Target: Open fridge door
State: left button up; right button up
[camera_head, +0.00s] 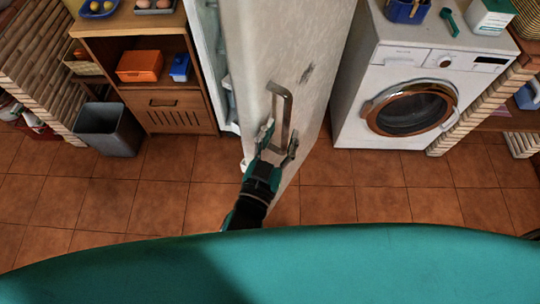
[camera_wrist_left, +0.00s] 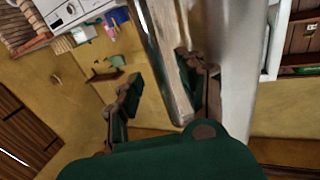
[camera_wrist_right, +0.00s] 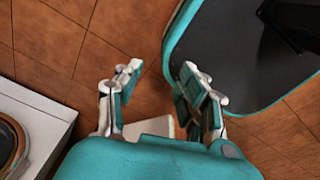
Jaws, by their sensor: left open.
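The fridge door (camera_head: 300,50) is white with worn marks and stands ajar, swung out from the fridge body (camera_head: 210,50). A metal bar handle (camera_head: 284,115) is fixed upright on its face. My left gripper (camera_head: 278,142) is open at the lower part of the handle, one finger on each side. In the left wrist view the handle (camera_wrist_left: 170,70) runs between the open fingers, closer to the right finger; I cannot tell if they touch. My right gripper (camera_wrist_right: 158,90) is open and empty above the tiled floor.
A washing machine (camera_head: 400,70) stands right of the door. A wooden cabinet (camera_head: 170,110) with an orange box (camera_head: 139,66) and a grey bin (camera_head: 108,128) stand at the left. Tiled floor (camera_head: 370,200) before them is clear.

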pick_arm(q)
jog(key=v, duration=0.8)
jog(key=shift+s+a, duration=0.15)
jog(key=shift+s, duration=0.05)
